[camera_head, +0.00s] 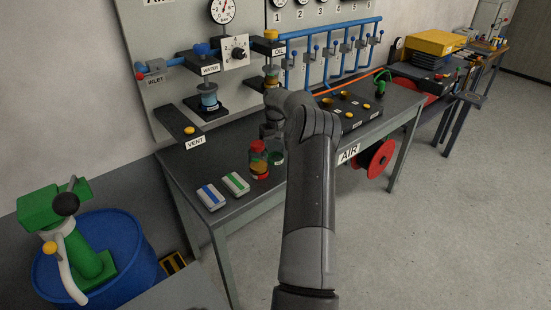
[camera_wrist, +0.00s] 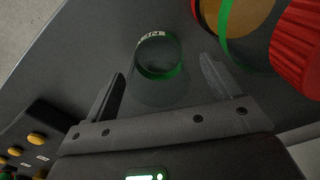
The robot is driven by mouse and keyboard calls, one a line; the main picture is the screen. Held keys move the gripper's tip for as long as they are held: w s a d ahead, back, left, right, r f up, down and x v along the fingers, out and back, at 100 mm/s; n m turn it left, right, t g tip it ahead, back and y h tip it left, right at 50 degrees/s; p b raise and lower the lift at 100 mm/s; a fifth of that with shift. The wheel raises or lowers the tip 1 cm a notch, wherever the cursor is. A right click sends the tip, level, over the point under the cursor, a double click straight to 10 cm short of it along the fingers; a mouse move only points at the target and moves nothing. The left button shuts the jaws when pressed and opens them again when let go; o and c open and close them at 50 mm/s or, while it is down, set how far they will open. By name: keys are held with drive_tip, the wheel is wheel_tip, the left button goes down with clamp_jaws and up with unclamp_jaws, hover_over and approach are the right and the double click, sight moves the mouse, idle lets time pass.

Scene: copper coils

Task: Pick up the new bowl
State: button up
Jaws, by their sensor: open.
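The new bowl (camera_wrist: 160,72) is a clear, see-through cup with a green band and a white label at its rim, standing on the dark bench top. In the head view the bowl (camera_head: 277,158) shows as a small green-rimmed cup near the bench's front edge, partly covered by my arm. My gripper (camera_wrist: 163,68) is open, with one finger on each side of the bowl in the wrist view. I cannot tell whether either finger touches it. In the head view my gripper (camera_head: 271,130) points down at the bowl and is largely hidden by my wrist.
A jar (camera_head: 259,162) with a red part and amber content stands close beside the bowl; its red part (camera_wrist: 298,45) shows near the right finger. Two sponge-like blocks, blue-striped (camera_head: 211,196) and green-striped (camera_head: 236,184), lie left. A black button panel (camera_head: 348,119) is right.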

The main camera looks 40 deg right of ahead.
sight(276, 153)
wheel_tip(276, 153, down, 3)
drive_tip(key=shift+d+f, duration=0.1)
drive_tip(key=shift+f, duration=0.05)
drive_tip(key=c, duration=1.1)
